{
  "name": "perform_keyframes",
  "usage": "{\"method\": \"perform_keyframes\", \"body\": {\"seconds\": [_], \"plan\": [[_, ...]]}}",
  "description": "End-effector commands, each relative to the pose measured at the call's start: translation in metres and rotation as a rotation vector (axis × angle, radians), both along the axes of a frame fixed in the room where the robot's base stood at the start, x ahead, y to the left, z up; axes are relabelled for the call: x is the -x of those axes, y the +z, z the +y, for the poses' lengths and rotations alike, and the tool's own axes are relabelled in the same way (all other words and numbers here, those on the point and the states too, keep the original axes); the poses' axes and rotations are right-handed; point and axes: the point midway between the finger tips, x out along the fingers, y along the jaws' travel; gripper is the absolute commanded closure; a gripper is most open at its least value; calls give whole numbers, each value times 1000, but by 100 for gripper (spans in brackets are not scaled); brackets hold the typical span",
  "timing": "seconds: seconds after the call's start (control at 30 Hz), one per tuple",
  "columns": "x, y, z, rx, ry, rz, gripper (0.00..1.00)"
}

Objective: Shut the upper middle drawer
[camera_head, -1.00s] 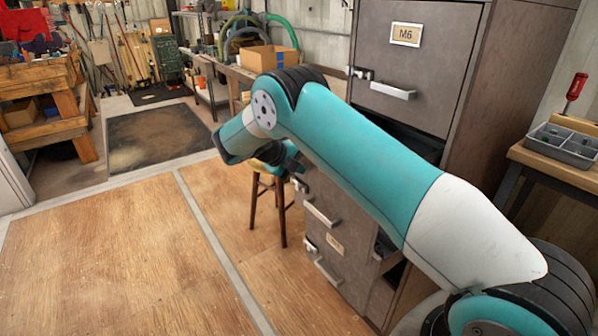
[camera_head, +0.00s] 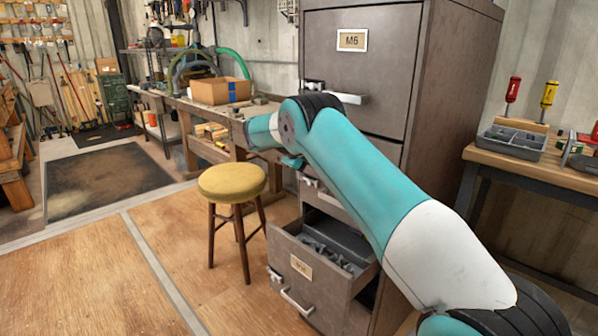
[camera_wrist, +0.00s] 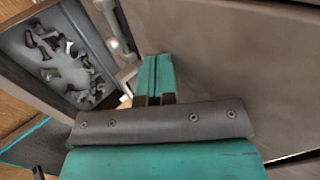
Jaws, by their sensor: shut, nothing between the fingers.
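The grey metal cabinet (camera_head: 455,75) stands right of centre. Its top drawer, labelled M6 (camera_head: 350,75), is shut. The upper middle drawer (camera_head: 388,152) below it is mostly behind my arm; the strip of its front that shows looks flush with the cabinet. A lower drawer (camera_head: 318,292) stands pulled out, with dark trays inside. In the wrist view, my gripper (camera_wrist: 156,58) is shut and empty, its teal fingers close to a flat grey front (camera_wrist: 225,60); I cannot tell whether they touch. A handle (camera_wrist: 126,75) is just left of the fingers.
A yellow-topped stool (camera_head: 232,190) stands left of the open lower drawer. A workbench (camera_head: 215,115) with a cardboard box (camera_head: 220,90) is behind it. A side bench (camera_head: 540,165) with a grey tray (camera_head: 514,140) is at right.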

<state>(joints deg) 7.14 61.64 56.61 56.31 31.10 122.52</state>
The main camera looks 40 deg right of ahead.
Motion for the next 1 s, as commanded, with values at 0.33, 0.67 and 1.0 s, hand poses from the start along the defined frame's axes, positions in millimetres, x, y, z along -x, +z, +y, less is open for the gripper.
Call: {"method": "perform_keyframes", "body": {"seconds": [0.33,0.67,1.0], "plan": [[0,1,-14,3,1,-2,100],[0,0,-15,4,-2,-4,100],[5,10,38,-1,-1,-3,100]]}}
